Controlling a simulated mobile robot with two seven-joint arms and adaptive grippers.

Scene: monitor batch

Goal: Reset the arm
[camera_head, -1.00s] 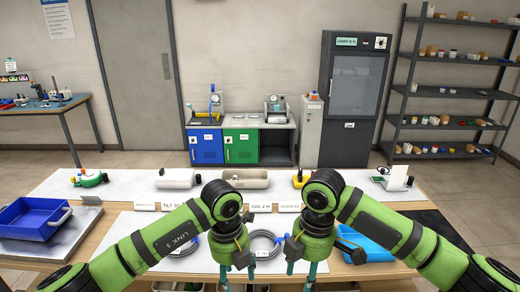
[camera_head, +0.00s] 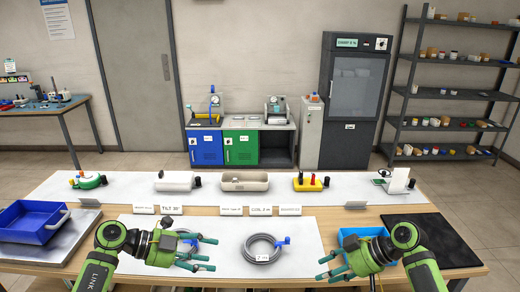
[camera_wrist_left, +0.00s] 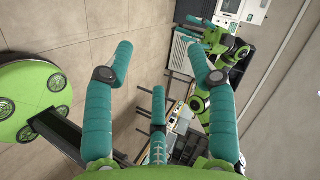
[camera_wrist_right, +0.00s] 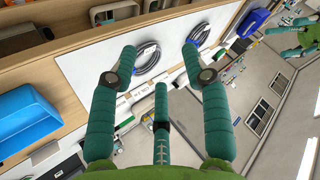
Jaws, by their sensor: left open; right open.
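My left gripper (camera_head: 198,257) is over the front left of the workbench in the head view. Its teal fingers point right and are spread and empty. In the left wrist view its fingers (camera_wrist_left: 160,70) are wide apart, with floor and my other arm beyond. My right gripper (camera_head: 326,269) is over the front right of the bench, fingers pointing left. In the right wrist view its fingers (camera_wrist_right: 160,70) are spread with nothing between them. Part of a coil behind my left gripper is hidden.
A coiled hose with a blue fitting (camera_head: 262,248) lies on the white mat (camera_head: 310,230) between the grippers. A blue tray (camera_head: 32,221) is at left. A blue bin (camera_head: 362,234) is partly behind my right arm. Several devices line the back shelf (camera_head: 125,188).

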